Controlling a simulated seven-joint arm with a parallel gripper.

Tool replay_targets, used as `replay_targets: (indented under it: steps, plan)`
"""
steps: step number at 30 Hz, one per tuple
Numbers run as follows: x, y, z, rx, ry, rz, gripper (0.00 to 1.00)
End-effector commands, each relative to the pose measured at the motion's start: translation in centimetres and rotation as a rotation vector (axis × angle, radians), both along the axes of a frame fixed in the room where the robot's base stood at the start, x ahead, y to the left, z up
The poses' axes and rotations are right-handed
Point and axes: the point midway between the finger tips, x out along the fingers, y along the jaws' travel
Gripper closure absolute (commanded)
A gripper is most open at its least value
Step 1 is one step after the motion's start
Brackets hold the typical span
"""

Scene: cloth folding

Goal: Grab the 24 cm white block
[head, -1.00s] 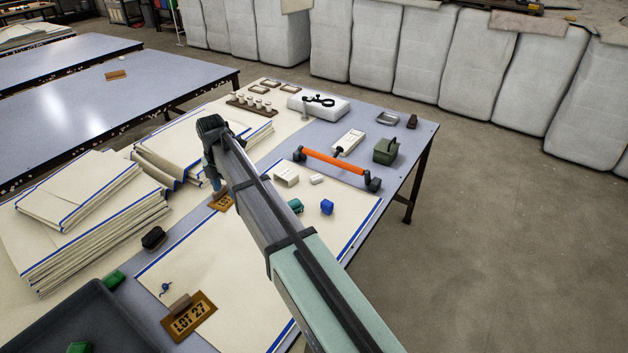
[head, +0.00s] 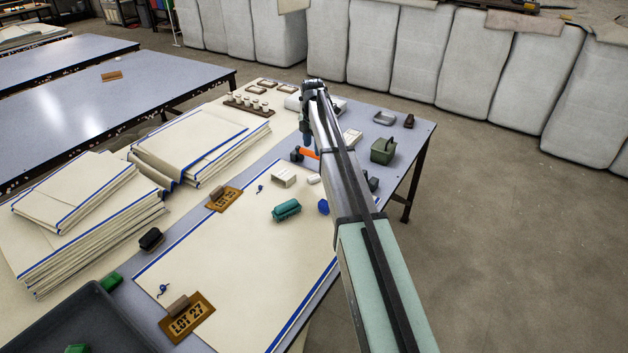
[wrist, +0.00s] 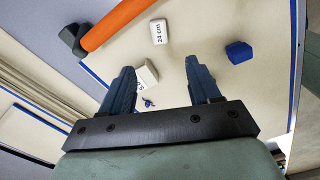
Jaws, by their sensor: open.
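The white block marked "24 cm" (wrist: 158,32) lies on the cream cloth, near the top middle of the wrist view, beyond my fingertips. In the head view it appears to be the small white block (head: 313,179) beside a larger white block (head: 283,175). That other block (wrist: 147,73) shows between my fingers in the wrist view, its label partly hidden by the left finger. My gripper (wrist: 165,80) is open and empty. In the head view my gripper (head: 306,140) hangs above the table, near the orange bar; its fingertips are small there.
A blue faceted block (wrist: 239,52) lies to the right of the 24 cm block. The orange bar (wrist: 112,20) lies to its left. A teal ribbed cylinder (head: 287,209) and a small blue pin (head: 260,188) are on the cloth (head: 230,260). Folded stacks (head: 90,225) stand at left.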

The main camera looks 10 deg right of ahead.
Motion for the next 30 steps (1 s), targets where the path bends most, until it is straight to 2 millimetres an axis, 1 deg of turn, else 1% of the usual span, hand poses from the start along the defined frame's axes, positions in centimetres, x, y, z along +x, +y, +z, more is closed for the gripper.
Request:
replay_targets:
  steps: [1,5,8,11,18,21,30]
  plan:
    - [0.4,0.0,0.0,0.000,0.000,-0.012,0.38]
    - [0.1,0.1,-0.4,0.000,0.000,-0.038,0.38]
    - [0.1,0.1,-1.2,0.000,0.000,-0.039,0.38]
    - [0.1,0.1,-2.5,0.000,0.000,-0.039,0.38]
    - [0.0,0.1,-6.6,0.000,0.001,-0.038,0.38]
    - [0.1,0.1,-7.9,0.000,0.000,-0.038,0.38]
    - [0.1,0.1,-9.6,0.000,0.000,-0.038,0.38]
